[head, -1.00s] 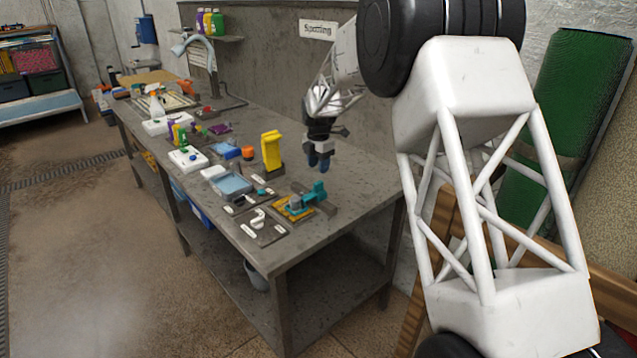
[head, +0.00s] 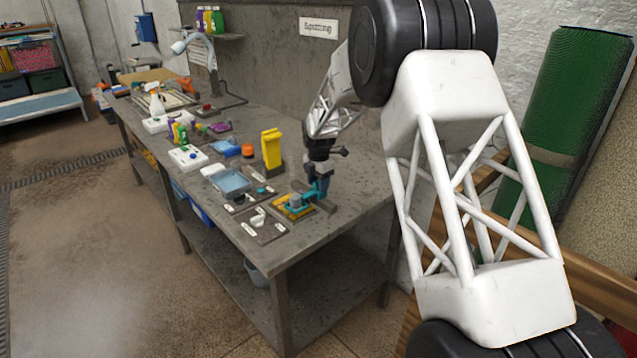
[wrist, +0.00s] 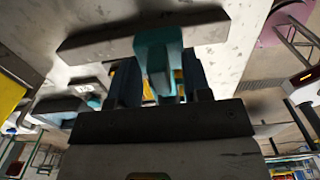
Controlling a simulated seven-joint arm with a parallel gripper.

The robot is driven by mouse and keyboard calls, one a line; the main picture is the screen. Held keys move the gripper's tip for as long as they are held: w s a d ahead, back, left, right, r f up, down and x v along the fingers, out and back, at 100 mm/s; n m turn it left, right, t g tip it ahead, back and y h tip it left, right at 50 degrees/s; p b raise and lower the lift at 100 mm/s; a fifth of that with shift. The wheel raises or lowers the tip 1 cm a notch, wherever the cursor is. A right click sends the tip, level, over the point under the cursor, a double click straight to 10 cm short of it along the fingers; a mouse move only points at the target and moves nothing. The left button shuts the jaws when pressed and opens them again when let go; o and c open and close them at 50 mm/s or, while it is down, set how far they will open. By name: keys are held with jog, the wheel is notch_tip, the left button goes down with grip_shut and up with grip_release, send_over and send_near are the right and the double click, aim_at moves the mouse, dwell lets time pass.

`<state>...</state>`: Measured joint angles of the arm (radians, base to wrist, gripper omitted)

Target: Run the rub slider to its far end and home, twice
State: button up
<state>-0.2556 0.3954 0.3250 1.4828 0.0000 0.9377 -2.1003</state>
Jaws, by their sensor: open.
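The rub slider's teal handle (head: 310,194) stands at the near right end of the bench, beside a grey block (head: 295,200) over a yellow pad (head: 291,212). My gripper (head: 321,186) is down at the handle. In the wrist view, the dark blue fingers of my gripper (wrist: 160,84) are open, one on each side of the teal handle (wrist: 158,45). I cannot tell whether either finger touches it. A dark grey bar (wrist: 95,42) lies across behind the handle. The pad is mostly hidden in the wrist view.
A yellow upright block (head: 271,148) stands to the left of my gripper. A blue tray (head: 230,181) and a dark board with white pieces (head: 262,227) lie nearby. The bench top (head: 340,215) is bare toward its right edge.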

grip_shut()
jog(key=shift+w+a, duration=2.3)
grip_release()
jog(key=shift+r, duration=0.15)
